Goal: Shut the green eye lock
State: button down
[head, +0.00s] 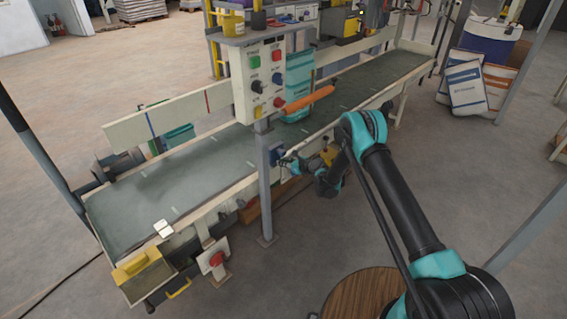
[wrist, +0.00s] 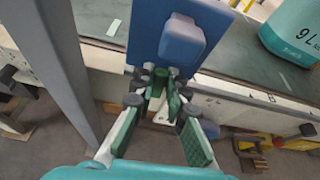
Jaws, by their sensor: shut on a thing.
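My gripper (wrist: 165,97) has green pads on its fingers. In the wrist view its tips are close together at the lower edge of a blue plate with a raised blue block (wrist: 182,42). A small dark green piece (wrist: 158,77) sits between the tips, and I take it for the green eye lock. The fingers cover most of it, so its angle cannot be told. In the head view my gripper (head: 287,160) is at the blue box (head: 276,155) by the grey post, on the conveyor's near side. The lock is too small to make out there.
The conveyor belt (head: 190,168) runs behind. A teal sack (wrist: 292,35) stands on it to the right. The near floor is mostly clear.

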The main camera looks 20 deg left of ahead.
jog(key=shift+s+a+f+n+t+h, duration=0.15)
jog(key=shift+s+f+n+t, duration=0.2)
jog(key=shift+n+t, duration=0.6)
jog(key=shift+s+a+f+n+t+h, duration=0.15)
jog(key=shift+s+n+t, duration=0.35)
jog(key=shift+n, duration=0.75)
jog(key=shift+s+a+f+n+t+h, duration=0.2)
jog(key=shift+s+n+t, duration=0.15)
jog(key=shift+n+t, duration=0.6)
jog(key=shift+n, duration=0.25)
jog(key=c, duration=1.5)
grip_release()
jog(key=shift+c, duration=0.2)
